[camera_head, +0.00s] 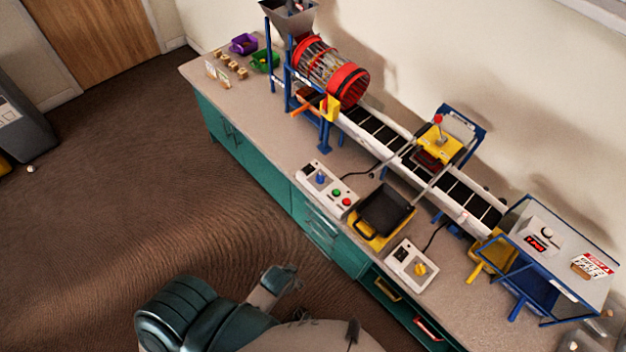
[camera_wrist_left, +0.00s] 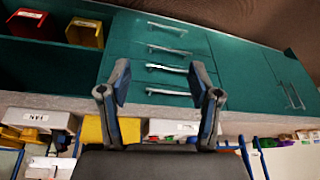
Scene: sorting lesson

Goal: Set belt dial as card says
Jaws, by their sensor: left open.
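A white control box (camera_head: 412,265) with a yellow dial (camera_head: 419,269) stands on the counter, cabled toward the belt (camera_head: 455,193). A second box (camera_head: 328,187) carries a blue dial (camera_head: 320,178), a green button and a red button. I cannot tell which dial is the belt's. A red and white card (camera_head: 592,265) stands at the far right; a small card (camera_head: 216,72) stands at the left end. Their writing is unreadable. My left gripper (camera_head: 282,277) is open and empty, in front of the counter, apart from both boxes. Its spread fingers show in the left wrist view (camera_wrist_left: 160,88). My right gripper is not visible.
A black tray on a yellow base (camera_head: 383,212) sits between the boxes. Teal drawers (camera_head: 318,225) face me. Red (camera_wrist_left: 24,21) and yellow (camera_wrist_left: 84,32) bins sit in an open cabinet.

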